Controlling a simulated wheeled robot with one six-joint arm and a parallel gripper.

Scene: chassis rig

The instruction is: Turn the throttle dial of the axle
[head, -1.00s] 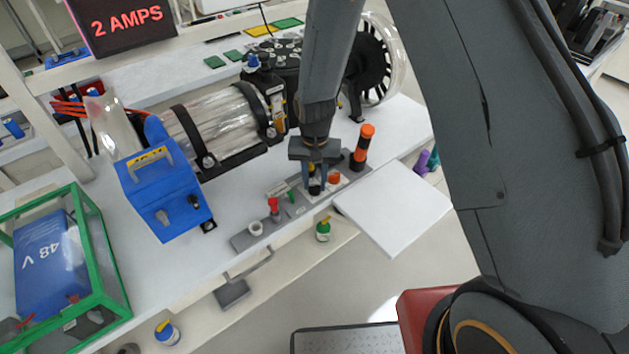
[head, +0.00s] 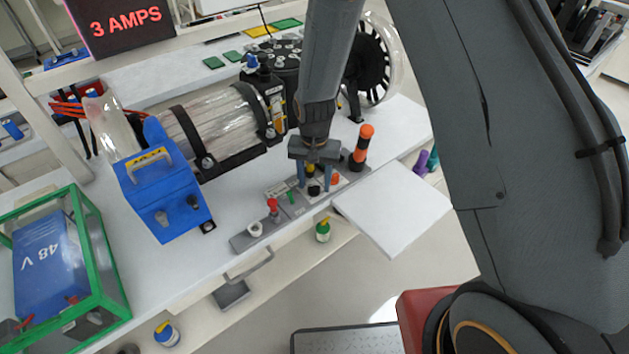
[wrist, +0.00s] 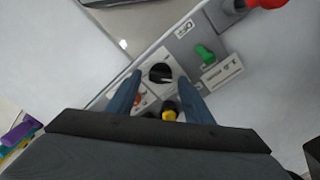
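The black throttle dial (head: 314,190) sits on a light plate of the grey control panel (head: 240,243). It also shows in the wrist view (wrist: 160,73) as a round black knob with a pale mark. My gripper (head: 315,184) is above it, pointing down, with its two blue fingers spread. In the wrist view the fingertips (wrist: 159,79) lie on either side of the dial, with a gap showing at each side. Nothing is held. The dark display (head: 125,30) reads "3 AMPS" in red.
A green switch (wrist: 204,53) and a red-topped lever (head: 273,205) stand beside the dial on the panel. A black-and-orange handle (head: 361,147) rises close to my gripper. A yellow-topped knob (wrist: 169,111) is beside the dial. A blue box (head: 162,196) stands further left.

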